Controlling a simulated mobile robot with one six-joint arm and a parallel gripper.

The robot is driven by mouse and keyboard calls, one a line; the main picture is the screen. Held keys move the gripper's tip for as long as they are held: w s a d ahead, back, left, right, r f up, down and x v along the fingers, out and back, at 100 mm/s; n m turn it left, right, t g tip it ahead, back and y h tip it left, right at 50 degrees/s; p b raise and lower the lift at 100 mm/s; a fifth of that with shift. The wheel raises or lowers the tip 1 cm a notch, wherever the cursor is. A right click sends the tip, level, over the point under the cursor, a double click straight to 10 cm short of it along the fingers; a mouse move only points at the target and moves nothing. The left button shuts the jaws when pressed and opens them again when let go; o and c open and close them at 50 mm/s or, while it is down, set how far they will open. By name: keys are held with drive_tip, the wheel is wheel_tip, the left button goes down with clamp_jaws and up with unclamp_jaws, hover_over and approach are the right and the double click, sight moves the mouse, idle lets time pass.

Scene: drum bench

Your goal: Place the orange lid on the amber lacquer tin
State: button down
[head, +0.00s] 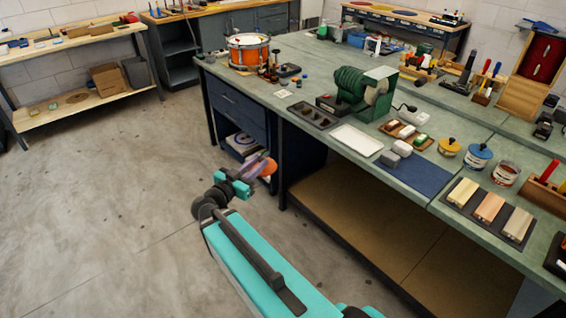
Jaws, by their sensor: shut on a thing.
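My gripper (257,166) is out over the floor in front of the bench, left of the open lower shelf. It is shut on the orange lid (269,168), a small tilted orange disc partly hidden by the fingers. Three round tins stand on the right part of the bench, far from my gripper. One has a yellow lid (449,147) with a dark knob, and one has a blue lid (478,152). The third tin (504,173) has a reddish top and seems to have no lid. I cannot tell for sure which tin is the amber lacquer one.
The green bench (300,88) holds a drum (248,50), a green motor machine (362,90), a white tray (356,140), a blue mat (413,174) and a board with wood blocks (488,208). The floor (110,210) at left is clear.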

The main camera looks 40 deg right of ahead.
drive_tip(key=w+a+n+t+y, duration=0.1)
drive_tip(key=a+t, duration=0.1)
drive_tip(key=a, duration=0.9)
drive_tip(key=w+a+r+n+t+y, duration=0.1)
drive_tip(key=w+a+n+t, duration=0.1)
drive_tip(key=a, duration=1)
drive_tip(key=shift+w+a+n+t+y+b, duration=0.2)
drive_tip(key=shift+n+t+y+b, duration=0.1)
drive_tip(key=shift+t+y+b, duration=0.15)
drive_tip(key=shift+s+d+r, duration=0.1)
drive_tip(key=shift+s, duration=0.1)
